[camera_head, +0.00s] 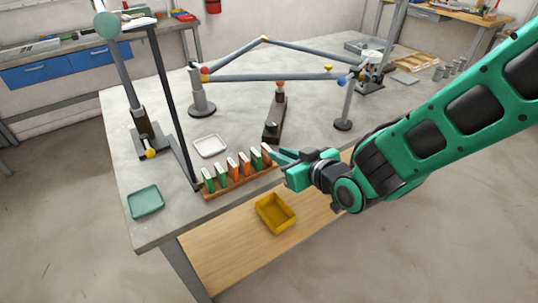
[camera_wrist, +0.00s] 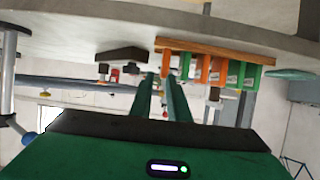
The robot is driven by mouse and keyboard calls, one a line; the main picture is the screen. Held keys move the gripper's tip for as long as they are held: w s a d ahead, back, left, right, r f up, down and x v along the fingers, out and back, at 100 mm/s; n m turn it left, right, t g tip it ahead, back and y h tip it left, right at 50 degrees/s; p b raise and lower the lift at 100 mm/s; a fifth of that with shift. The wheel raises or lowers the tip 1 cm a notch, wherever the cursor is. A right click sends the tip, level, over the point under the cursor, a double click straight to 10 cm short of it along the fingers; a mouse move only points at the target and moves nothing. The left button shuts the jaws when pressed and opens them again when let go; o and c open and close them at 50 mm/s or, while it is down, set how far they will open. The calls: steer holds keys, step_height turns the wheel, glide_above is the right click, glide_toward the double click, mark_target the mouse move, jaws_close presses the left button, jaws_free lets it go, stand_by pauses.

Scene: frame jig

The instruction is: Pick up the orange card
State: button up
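A wooden rack (camera_head: 240,180) near the table's front edge holds a row of upright green and orange cards. From the right in the head view come an orange card (camera_head: 267,154), a green card (camera_head: 255,159), two orange cards, then two green cards at the left. My gripper (camera_head: 280,157) is at the rack's right end, its fingers pointing left towards the end orange card. In the wrist view, my gripper (camera_wrist: 161,76) has its fingers apart, with that orange card (camera_wrist: 165,63) at or just beyond the tips. I cannot tell whether the card is between them.
A white tray (camera_head: 210,146) lies behind the rack, and a green tray (camera_head: 146,202) lies to its left. A dark post (camera_head: 173,105) stands close behind the rack's left end. A yellow bin (camera_head: 276,213) sits on the lower shelf. A bar frame (camera_head: 265,77) stands behind.

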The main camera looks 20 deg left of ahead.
steer(key=x, duration=0.5)
steer(key=shift+s+a, duration=0.15)
steer(key=shift+a, duration=0.15)
steer(key=shift+x, duration=2.85)
steer(key=shift+s+f, duration=0.1)
steer(key=shift+f, duration=0.1)
jaws_close()
